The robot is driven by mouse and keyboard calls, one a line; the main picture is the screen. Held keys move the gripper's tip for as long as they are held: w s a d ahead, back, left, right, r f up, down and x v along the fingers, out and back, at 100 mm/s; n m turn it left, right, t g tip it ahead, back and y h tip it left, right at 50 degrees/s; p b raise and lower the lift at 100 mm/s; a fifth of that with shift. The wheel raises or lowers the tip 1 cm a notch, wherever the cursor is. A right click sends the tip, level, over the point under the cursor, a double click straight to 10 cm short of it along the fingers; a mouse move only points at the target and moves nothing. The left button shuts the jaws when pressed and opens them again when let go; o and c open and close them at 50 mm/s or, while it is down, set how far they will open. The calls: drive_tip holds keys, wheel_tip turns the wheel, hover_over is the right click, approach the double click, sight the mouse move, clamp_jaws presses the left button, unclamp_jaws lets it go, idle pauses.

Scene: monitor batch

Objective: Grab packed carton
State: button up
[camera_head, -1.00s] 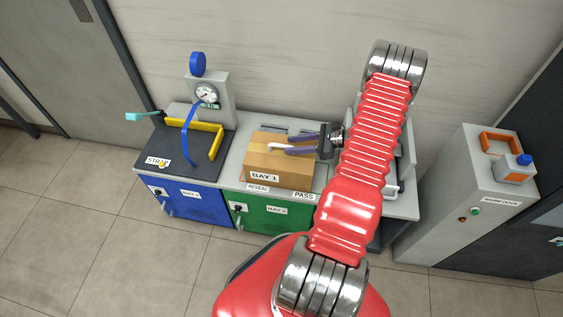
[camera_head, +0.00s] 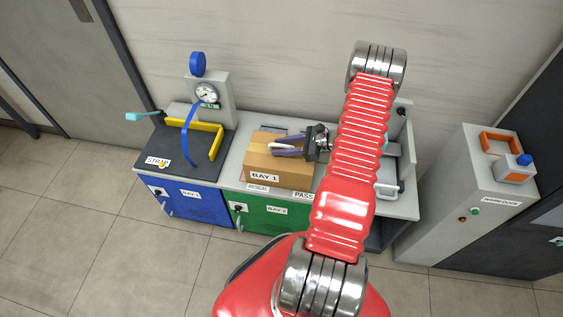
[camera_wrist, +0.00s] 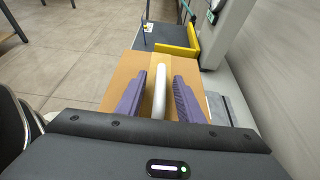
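The packed carton (camera_head: 276,179), a brown box labelled BAY 1, sits on the grey counter section above the green cabinet. In the wrist view its brown top (camera_wrist: 124,70) shows with a white bar handle (camera_wrist: 160,97) along the middle. My gripper (camera_head: 273,147) reaches over the carton's top from the right. In the wrist view the two purple fingers of my gripper (camera_wrist: 160,76) are open, one on each side of the handle, with a gap on both sides. In the head view the handle is mostly hidden by the fingers.
Left of the carton is a dark strap station (camera_head: 165,150) with a yellow bracket (camera_head: 217,142), a blue strap and a gauge post (camera_head: 207,94). A grey cabinet (camera_head: 478,195) with an orange frame stands at the right. The wall is close behind the counter.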

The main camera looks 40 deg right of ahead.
drive_tip(key=shift+c, duration=0.2)
clamp_jaws()
idle(1.2)
